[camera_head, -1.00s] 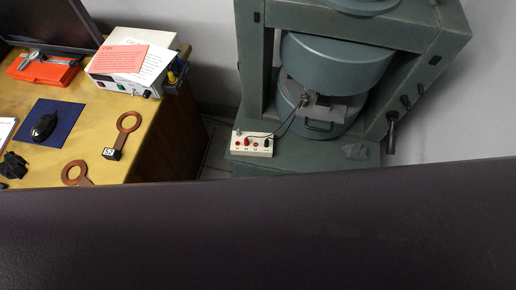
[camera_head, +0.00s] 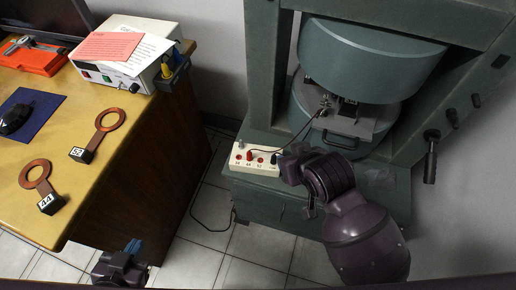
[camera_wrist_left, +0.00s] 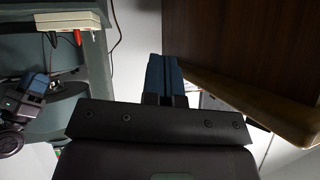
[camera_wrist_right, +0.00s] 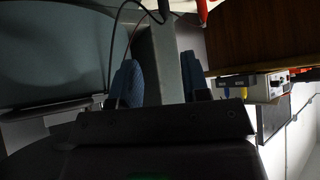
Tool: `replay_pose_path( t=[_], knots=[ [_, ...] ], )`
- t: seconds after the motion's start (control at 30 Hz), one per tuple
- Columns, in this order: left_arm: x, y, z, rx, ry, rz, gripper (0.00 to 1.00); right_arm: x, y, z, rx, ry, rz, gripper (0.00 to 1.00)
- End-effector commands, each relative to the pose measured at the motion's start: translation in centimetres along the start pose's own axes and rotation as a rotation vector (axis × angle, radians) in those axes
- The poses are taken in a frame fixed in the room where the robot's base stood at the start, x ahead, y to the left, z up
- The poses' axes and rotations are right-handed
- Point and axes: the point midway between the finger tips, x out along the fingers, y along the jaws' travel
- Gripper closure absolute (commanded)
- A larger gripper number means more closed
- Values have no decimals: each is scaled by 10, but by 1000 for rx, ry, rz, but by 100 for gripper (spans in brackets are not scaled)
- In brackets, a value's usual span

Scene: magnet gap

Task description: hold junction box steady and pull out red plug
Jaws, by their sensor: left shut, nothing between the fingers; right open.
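The cream junction box (camera_head: 240,163) sits on the green base of the press, with red parts and a black one on top. The red plug (camera_head: 249,155) stands in it; red parts also hang at the box in the left wrist view (camera_wrist_left: 77,37). My right gripper (camera_head: 290,165) is open beside the box's right end, partly covering that end. In the right wrist view its blue fingers (camera_wrist_right: 158,80) are apart; I cannot tell whether they touch anything. My left gripper (camera_head: 133,246) is shut and empty, low over the floor between desk and press, well away from the box.
The wooden desk (camera_head: 110,175) on the left holds two copper rings with tags, a power supply (camera_head: 125,75) and a mouse. The green press (camera_head: 370,60) stands behind the box. Cables run from the box to the press.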

Motion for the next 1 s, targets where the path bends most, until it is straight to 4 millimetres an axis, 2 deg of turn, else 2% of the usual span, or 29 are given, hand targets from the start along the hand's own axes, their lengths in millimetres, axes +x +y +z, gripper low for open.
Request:
replay_pose_path(
  t=[0.03, 0.2, 0.4, 0.6, 0.77, 0.9, 1.0],
  knots=[
    [5, 4, 17, 6, -29, 9, 100, 17, -8, 6, -8, -35, -17, 57],
    [14, 11, 32, 24, -50, 24, 100, 38, -31, -5, -45, -107, -42, 57],
    [22, 17, 45, 45, -68, 40, 100, 53, -52, -14, -88, -180, -55, 57],
    [26, 19, 48, 56, -68, 47, 100, 55, -63, -22, -115, -213, -52, 57],
    [27, 19, 46, 59, -63, 47, 76, 53, -64, -26, -122, -217, -49, 57],
    [27, 16, 45, 65, -65, 44, 75, 52, -64, -27, -122, -215, -48, 57],
    [26, 4, 46, 95, -84, 34, 75, 52, -64, -27, -122, -215, -48, 57]
  ],
)
